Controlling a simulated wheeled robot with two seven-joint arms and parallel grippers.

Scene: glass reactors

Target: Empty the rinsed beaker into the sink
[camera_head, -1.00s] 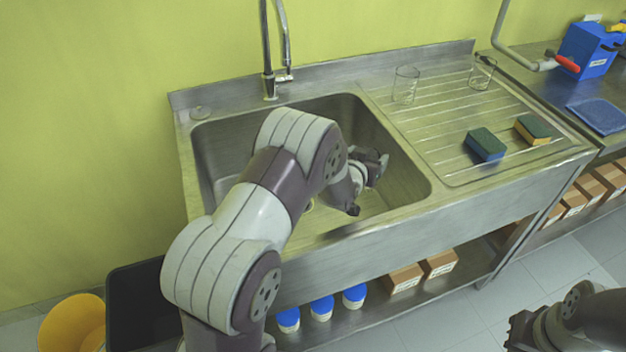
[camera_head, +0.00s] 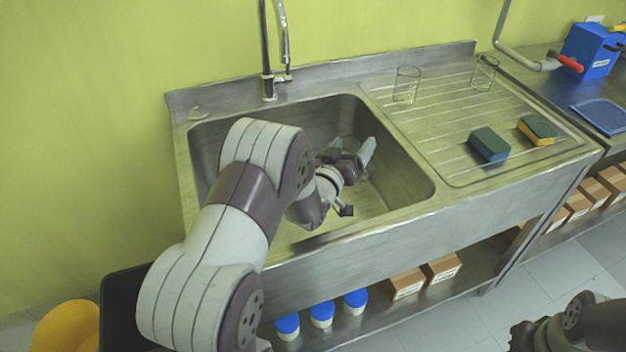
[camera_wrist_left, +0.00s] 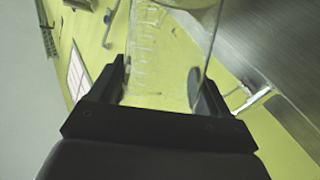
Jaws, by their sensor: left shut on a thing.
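My left gripper (camera_head: 349,154) is over the sink basin (camera_head: 405,172), shut on a clear glass beaker. The beaker (camera_wrist_left: 168,45) fills the gap between the dark fingers in the left wrist view, with graduation marks on its wall. The room looks strongly tilted there, so the gripper and beaker are rolled over. In the head view the beaker is only faint against the steel. I cannot tell whether liquid is in it. My right gripper (camera_head: 520,336) is at the bottom right edge, away from the sink; its fingers are too dark to read.
The faucet (camera_head: 268,85) rises behind the basin. Two glass beakers (camera_head: 407,85) (camera_head: 484,73) stand at the back of the drainboard (camera_head: 447,130). Two sponges (camera_head: 489,145) (camera_head: 537,130) lie nearer its front. Blue-lidded jars (camera_head: 321,313) and boxes (camera_head: 407,284) sit on the shelf below.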

